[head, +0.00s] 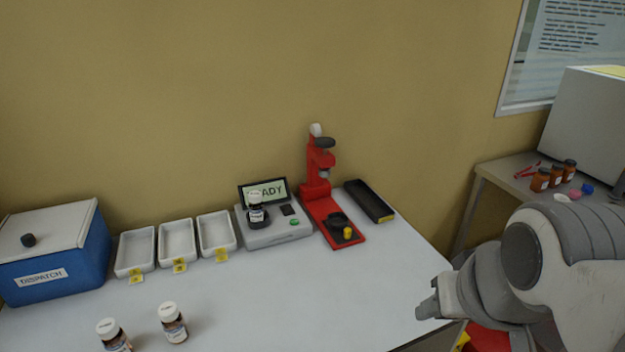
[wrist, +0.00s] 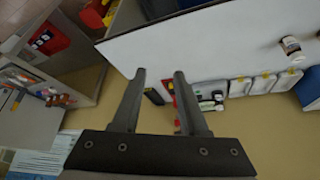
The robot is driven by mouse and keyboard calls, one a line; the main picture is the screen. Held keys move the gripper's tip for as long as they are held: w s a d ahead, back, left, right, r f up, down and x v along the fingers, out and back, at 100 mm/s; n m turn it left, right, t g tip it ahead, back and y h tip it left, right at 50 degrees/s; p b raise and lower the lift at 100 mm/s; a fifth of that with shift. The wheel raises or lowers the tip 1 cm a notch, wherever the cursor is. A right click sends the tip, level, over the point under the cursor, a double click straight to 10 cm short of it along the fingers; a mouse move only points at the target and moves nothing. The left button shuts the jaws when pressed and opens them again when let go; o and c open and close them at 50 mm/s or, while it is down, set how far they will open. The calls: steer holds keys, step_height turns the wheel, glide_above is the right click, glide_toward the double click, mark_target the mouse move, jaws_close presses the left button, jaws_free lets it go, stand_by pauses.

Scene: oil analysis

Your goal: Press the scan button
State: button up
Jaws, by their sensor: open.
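The scan device is a grey-white box (head: 276,234) on the table against the wall, with a tilted screen (head: 262,191) whose visible letters end in "ADY". A green button (head: 294,222) sits at the right of its top, beside a dark square pad (head: 288,210). A dark bottle with a white cap (head: 257,211) stands on the left of the device and partly covers the screen. My gripper (head: 428,306) is at the table's right front edge, well apart from the device. In the wrist view my gripper (wrist: 160,75) has its two fingers spread with nothing between them.
A red press (head: 335,222) and a black tray (head: 370,201) stand right of the device. Three white trays (head: 120,254), a blue dispatch box (head: 75,268) and two bottles (head: 174,328) are to the left. The table's front middle (head: 290,300) is clear.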

jaws_close()
stand_by(1.4)
